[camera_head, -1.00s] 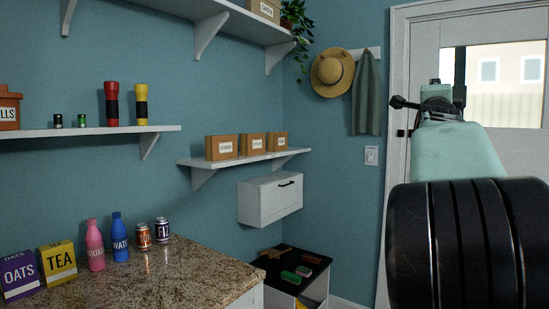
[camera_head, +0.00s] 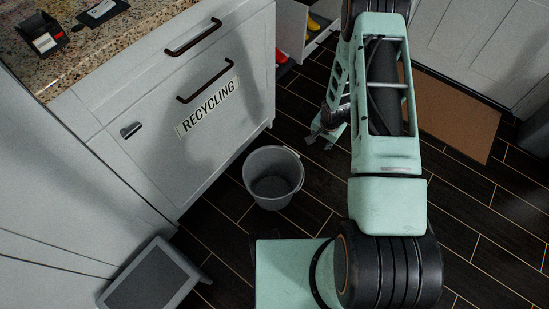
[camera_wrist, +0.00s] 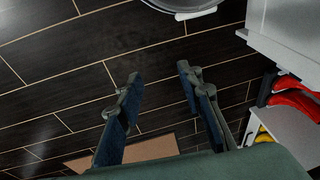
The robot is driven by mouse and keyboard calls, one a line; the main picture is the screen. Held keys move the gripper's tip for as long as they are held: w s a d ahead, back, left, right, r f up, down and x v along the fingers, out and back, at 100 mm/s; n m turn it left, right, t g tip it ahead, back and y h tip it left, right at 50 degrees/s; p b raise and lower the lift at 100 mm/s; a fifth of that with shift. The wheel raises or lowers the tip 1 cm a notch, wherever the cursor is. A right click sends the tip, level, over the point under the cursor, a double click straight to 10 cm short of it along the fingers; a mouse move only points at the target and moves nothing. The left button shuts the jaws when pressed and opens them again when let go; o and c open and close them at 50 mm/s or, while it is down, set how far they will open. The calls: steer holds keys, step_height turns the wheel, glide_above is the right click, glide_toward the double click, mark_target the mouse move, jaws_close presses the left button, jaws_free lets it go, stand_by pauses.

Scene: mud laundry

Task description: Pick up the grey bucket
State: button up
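The grey bucket (camera_head: 272,192) stands upright on the dark floor in the head view, just in front of the recycling cabinet. It looks empty, and its thin handle hangs by the rim. In the wrist view only part of the bucket (camera_wrist: 192,9) shows, cut off by the top edge. My gripper (camera_head: 326,138) is beyond the bucket and to its right in the head view, apart from it and pointing down. In the wrist view my gripper (camera_wrist: 158,77) has its two fingers spread with only floor between them, so it is open and empty.
The white recycling cabinet (camera_head: 150,145) is close behind the bucket on the left. A grey framed panel (camera_head: 152,280) is at the lower left. A cubby with red boots (camera_wrist: 293,98) and yellow boots lies beyond. A brown mat (camera_head: 450,115) is at right. Floor around the bucket is clear.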

steer(key=s+a+f+b, duration=0.1)
steer(key=s+a+f, duration=0.1)
steer(key=s+f, duration=0.1)
steer(key=s+a+f+n+g+y+b, duration=0.1)
steer(key=s+a+f, duration=0.1)
steer(key=s+f, duration=0.2)
steer(key=s+a+f+g, duration=0.1)
steer(key=s+a+f, duration=0.1)
steer(key=f, duration=0.4)
steer(key=shift+s+a+n+b, duration=0.35)
steer(key=shift+s+n+b, duration=0.05)
steer(key=shift+s, duration=0.3)
steer(key=f, duration=0.2)
steer(key=f+b, duration=0.1)
steer(key=f, duration=0.1)
steer(key=f+b, duration=0.1)
steer(key=shift+w+a+f, duration=0.25)
steer(key=shift+a+f, duration=0.1)
steer(key=shift+f, duration=0.05)
steer(key=shift+c, duration=0.7)
jaws_close()
